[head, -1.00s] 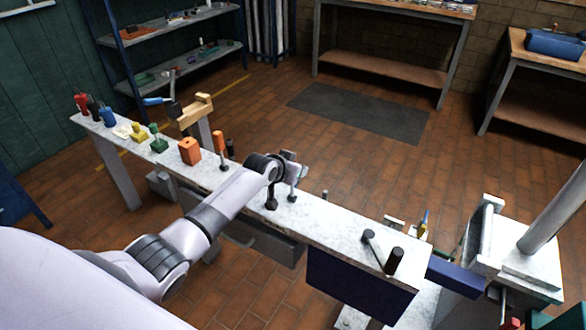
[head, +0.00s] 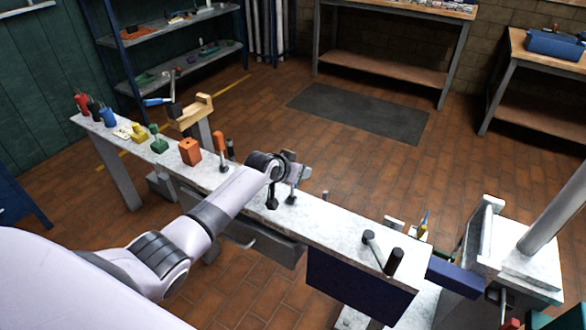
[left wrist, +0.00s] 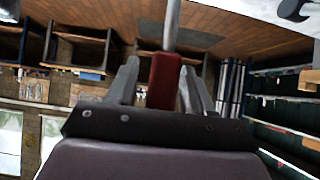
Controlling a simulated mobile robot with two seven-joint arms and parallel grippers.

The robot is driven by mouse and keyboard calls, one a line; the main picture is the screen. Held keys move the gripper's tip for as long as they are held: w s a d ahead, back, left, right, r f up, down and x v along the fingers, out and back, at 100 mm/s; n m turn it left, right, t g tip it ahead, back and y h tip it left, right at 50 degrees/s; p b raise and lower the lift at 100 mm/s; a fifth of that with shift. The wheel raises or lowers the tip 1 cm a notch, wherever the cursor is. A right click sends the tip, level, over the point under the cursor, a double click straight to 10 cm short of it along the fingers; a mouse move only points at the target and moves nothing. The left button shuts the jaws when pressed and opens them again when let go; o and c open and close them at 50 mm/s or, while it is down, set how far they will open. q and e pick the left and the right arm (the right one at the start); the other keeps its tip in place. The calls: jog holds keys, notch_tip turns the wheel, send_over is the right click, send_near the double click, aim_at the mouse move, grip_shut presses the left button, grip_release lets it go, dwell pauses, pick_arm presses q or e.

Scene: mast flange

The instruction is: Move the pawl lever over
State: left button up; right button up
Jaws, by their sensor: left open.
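A lever with a dark red grip (left wrist: 163,82) and a grey rod (left wrist: 171,25) stands between the fingers of my left gripper (left wrist: 159,68) in the left wrist view. The fingers are open, one on each side of the grip, with gaps visible. In the head view my left gripper (head: 297,170) is over the middle of the narrow bench and hides most of this lever. Only its lower rod and dark foot (head: 291,198) show below. I cannot tell from the pictures whether it is the pawl lever. My right gripper is not in view.
On the bench (head: 330,222), an orange-handled lever (head: 218,143) and an orange block (head: 190,151) stand to the left. A black-handled crank (head: 393,262) is at the right end. A wooden bracket (head: 190,113) is behind. The bench between my gripper and the crank is mostly clear.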

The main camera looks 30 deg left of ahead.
pick_arm(q)
jog(key=p+v, duration=0.1)
jog(key=v, duration=0.6)
jog(key=shift+p, duration=0.4)
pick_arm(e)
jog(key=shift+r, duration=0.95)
pick_arm(q)
jog(key=shift+s, duration=0.1)
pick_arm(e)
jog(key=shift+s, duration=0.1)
